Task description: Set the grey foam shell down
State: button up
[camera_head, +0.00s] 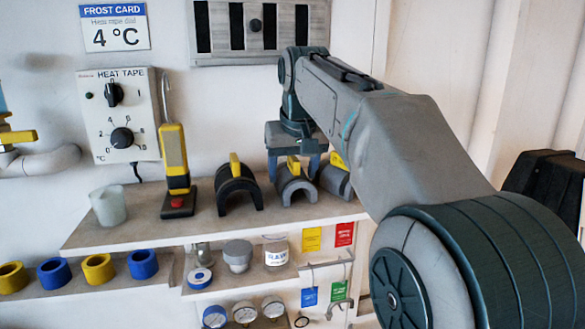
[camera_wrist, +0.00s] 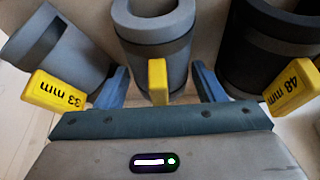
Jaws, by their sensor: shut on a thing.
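The middle grey foam shell (camera_head: 297,188) is an arched half-sleeve with a yellow tab on top. It is upright at the shelf (camera_head: 230,222), and I cannot tell whether its feet touch the surface. My gripper (camera_head: 293,170) is above it with blue fingers on both sides, shut on it. In the wrist view the same shell (camera_wrist: 155,27) sits between my gripper's fingers (camera_wrist: 162,85), its yellow tab pointing toward the palm. Its tab label is not readable.
A black shell (camera_head: 238,188) tagged 48 mm stands left, and another grey shell (camera_head: 336,181) tagged 33 mm stands close right. A yellow-black tool (camera_head: 175,165) and a cup (camera_head: 109,205) stand further left. The shelf front is clear. Jars and gauges sit below.

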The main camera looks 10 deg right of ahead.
jog(key=shift+f, duration=0.1)
jog(key=o, duration=0.8)
jog(key=shift+f, duration=0.1)
jog(key=o, duration=0.4)
jog(key=v, duration=1.2)
